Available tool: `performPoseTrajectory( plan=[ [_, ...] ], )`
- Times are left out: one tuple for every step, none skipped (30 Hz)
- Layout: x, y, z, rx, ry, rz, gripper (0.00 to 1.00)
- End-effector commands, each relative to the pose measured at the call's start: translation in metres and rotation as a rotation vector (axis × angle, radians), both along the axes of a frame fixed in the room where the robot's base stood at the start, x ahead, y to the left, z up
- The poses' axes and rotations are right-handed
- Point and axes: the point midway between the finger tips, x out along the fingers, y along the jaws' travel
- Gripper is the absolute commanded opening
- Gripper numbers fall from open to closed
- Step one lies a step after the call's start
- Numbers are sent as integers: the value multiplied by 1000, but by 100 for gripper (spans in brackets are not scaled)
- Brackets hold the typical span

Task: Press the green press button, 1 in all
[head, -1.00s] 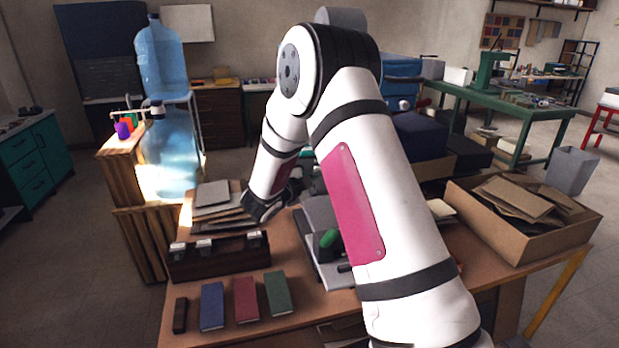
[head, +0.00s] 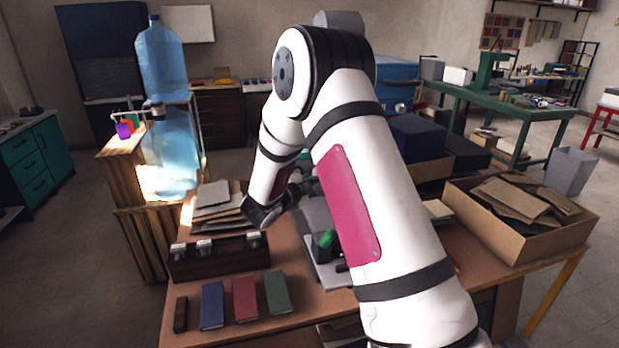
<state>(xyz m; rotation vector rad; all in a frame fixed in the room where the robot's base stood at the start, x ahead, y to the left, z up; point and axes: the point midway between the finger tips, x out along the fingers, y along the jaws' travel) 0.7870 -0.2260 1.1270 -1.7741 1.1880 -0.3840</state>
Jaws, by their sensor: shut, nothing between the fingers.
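A green rounded part (head: 327,238), which looks like the green press button, shows on a grey press-like machine (head: 318,258) on the workbench. My arm covers the machine's right side, so only part of it is seen. My gripper (head: 258,212) is the dark end of my arm, shut and empty. In the picture it is left of the green part and a little higher, apart from it, close to the dark rack and the stacked boards. Its fingertips are small and hard to make out.
A dark rack with pale-topped pieces (head: 220,262) stands left of the machine. Blue, red and green books (head: 246,298) lie in front. Stacked brown boards (head: 215,205) lie behind the rack. A cardboard box (head: 530,235) stands at right.

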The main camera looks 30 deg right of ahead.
Motion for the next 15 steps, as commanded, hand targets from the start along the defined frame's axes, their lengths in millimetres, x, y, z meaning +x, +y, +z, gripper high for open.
performPoseTrajectory(
  plan=[
    [0, 0, 0, 0, 0, 0, 0],
    [0, 0, 0, 0, 0, 0, 0],
    [0, 0, -1, 0, 0, 0, 0],
    [0, 0, -1, 0, 0, 0, 0],
    [0, 0, -1, 0, 1, 0, 0],
    [0, 0, -1, 0, 1, 0, 0],
    [0, 0, -1, 0, 1, 0, 0],
    [0, 0, -1, 0, 1, 0, 0],
    [-1, 0, -1, 0, 1, 0, 0],
    [-2, 0, 0, 0, 1, 0, 0],
    [-3, 1, 0, 0, 1, 0, 0],
    [-6, 1, 0, 0, 2, 0, 0],
    [-8, 2, 0, -1, 3, 0, 0],
    [-10, 2, 0, -1, 3, 0, 0],
    [-14, 3, 1, -1, 3, 0, 0]
  ],
)
